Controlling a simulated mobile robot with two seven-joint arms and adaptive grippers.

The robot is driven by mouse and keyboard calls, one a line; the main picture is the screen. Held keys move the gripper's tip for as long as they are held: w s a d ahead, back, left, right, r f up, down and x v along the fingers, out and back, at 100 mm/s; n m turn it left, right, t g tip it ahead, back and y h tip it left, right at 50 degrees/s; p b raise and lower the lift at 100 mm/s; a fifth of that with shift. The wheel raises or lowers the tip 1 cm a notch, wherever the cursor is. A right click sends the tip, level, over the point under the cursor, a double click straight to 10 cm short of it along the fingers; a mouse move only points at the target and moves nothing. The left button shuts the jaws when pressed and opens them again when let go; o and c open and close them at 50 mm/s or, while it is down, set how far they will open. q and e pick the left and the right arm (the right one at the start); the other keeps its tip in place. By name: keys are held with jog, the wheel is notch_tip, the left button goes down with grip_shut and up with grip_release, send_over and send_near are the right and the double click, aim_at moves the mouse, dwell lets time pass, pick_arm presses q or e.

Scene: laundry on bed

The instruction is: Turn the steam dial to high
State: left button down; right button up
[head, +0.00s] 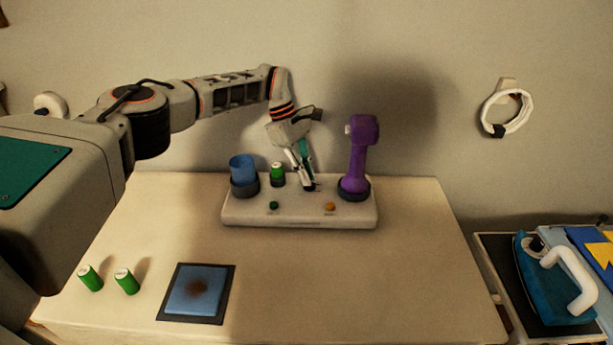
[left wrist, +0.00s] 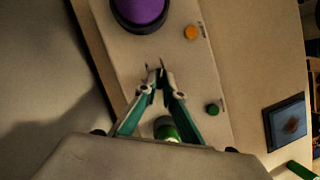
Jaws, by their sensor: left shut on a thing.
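A pale base station (head: 300,213) sits at the back of the table, holding a purple steamer (head: 363,150) upright in a dark ring. My left gripper (head: 309,187) points down at the station top, between the green-topped canister (head: 278,172) and the steamer. Its fingers are nearly together, shut on the steam dial, which they mostly hide. In the left wrist view the fingertips (left wrist: 160,68) meet low over the station top, and the dial's marking cannot be read. The steamer (left wrist: 138,10) shows at the top edge there. My right gripper is not in view.
A blue cup (head: 242,170) stands at the station's left end. A green button (head: 274,205) and an orange button (head: 330,206) are on its front. Two green cylinders (head: 126,281) and a stained blue cloth (head: 195,291) lie in front. An iron (head: 548,282) is at right.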

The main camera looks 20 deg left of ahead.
pick_arm(q)
jog(key=shift+w, duration=0.1)
dwell(0.3)
jog(key=c, duration=2.2)
grip_release()
jog(key=shift+o, duration=0.2)
jog(key=v, duration=1.2)
